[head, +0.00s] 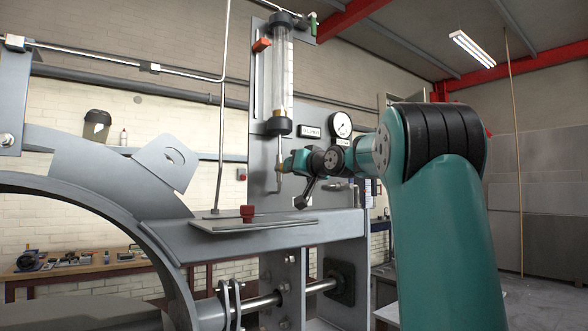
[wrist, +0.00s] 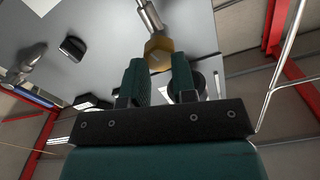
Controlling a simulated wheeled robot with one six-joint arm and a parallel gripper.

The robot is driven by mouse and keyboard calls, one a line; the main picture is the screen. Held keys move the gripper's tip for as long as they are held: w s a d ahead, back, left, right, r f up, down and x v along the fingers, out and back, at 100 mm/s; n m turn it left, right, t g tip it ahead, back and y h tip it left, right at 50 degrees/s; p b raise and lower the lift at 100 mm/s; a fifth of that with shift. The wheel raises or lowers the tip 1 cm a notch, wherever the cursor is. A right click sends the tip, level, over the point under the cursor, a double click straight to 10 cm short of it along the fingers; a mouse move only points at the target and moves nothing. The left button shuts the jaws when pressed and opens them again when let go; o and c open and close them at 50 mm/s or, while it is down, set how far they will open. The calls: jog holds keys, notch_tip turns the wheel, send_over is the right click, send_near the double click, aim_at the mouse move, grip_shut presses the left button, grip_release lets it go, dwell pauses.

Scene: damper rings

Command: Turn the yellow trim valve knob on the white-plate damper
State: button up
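The yellow trim valve knob (wrist: 158,52) is a faceted brass-yellow piece at the end of a metal stem in the wrist view. It also shows small in the head view (head: 279,168), below the glass tube. My gripper (wrist: 159,64) has its two green fingers on either side of the knob, with the fingertips at its sides. A thin gap or contact cannot be told apart here. In the head view my gripper (head: 286,163) reaches the knob from the right, and its fingers hide part of it. A white label plate (head: 309,131) is on the grey panel, its text too small to read.
A pressure gauge (head: 340,124) sits above my wrist. A red knob (head: 247,212) is on the ledge below. A thin vertical pipe (head: 222,120) runs at the left.

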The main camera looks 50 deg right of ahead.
jog(key=shift+b+v, duration=0.45)
jog(key=shift+v, duration=0.45)
jog(key=shift+s, duration=0.1)
jog(key=b+v, duration=0.2)
jog(key=v, duration=0.4)
jog(key=shift+b, duration=0.4)
